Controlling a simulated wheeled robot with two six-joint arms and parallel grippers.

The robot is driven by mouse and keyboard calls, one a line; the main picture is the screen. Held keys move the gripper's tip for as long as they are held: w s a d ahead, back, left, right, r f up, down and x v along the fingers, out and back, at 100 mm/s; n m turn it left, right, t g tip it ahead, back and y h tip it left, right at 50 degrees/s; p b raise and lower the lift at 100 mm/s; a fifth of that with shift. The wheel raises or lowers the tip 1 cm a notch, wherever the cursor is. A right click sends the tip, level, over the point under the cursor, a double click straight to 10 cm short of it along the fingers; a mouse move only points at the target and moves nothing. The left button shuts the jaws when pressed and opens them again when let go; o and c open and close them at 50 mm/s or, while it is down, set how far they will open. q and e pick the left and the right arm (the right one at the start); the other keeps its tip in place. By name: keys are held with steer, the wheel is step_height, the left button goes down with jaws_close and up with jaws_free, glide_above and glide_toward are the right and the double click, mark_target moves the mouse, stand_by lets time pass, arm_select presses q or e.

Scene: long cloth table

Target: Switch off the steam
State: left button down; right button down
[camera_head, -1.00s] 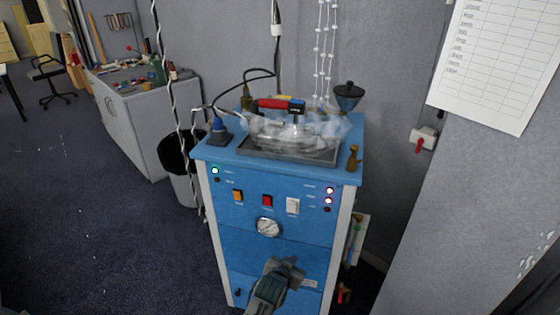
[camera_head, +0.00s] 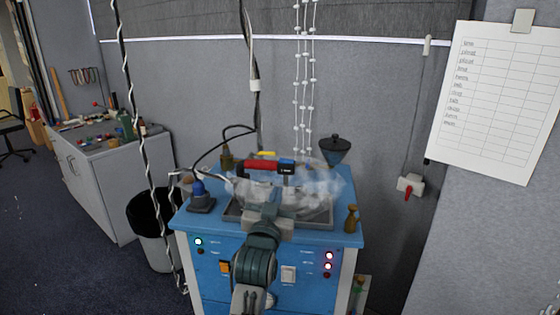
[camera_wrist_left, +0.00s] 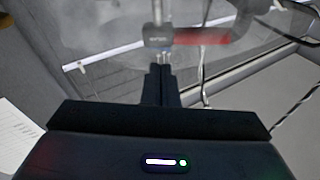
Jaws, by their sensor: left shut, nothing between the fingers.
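The blue steam station (camera_head: 300,247) stands ahead. The front panel has an orange switch (camera_head: 224,266) and a white switch (camera_head: 288,273). My left gripper (camera_head: 270,212) is shut and empty at the tray's front edge, above the panel. My arm hides the panel's middle, including the red switch and most of the gauge. In the left wrist view, the closed fingers (camera_wrist_left: 160,78) point toward the iron's handle (camera_wrist_left: 202,37).
Cables hang behind and at left. A black bin (camera_head: 150,215) stands left. A wall switch with red lever (camera_head: 409,187) is at right.

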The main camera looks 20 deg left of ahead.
mark_target(282, 161)
arm_select(q)
steer(key=shift+t+y, duration=0.3)
steer(key=shift+t, duration=0.5)
steer(key=r, duration=0.5)
steer(key=shift+w+r, duration=0.25)
steer(key=shift+w, duration=0.15)
arm_select(e)
steer(key=shift+w+a, duration=0.1)
steer(key=shift+a, duration=0.5)
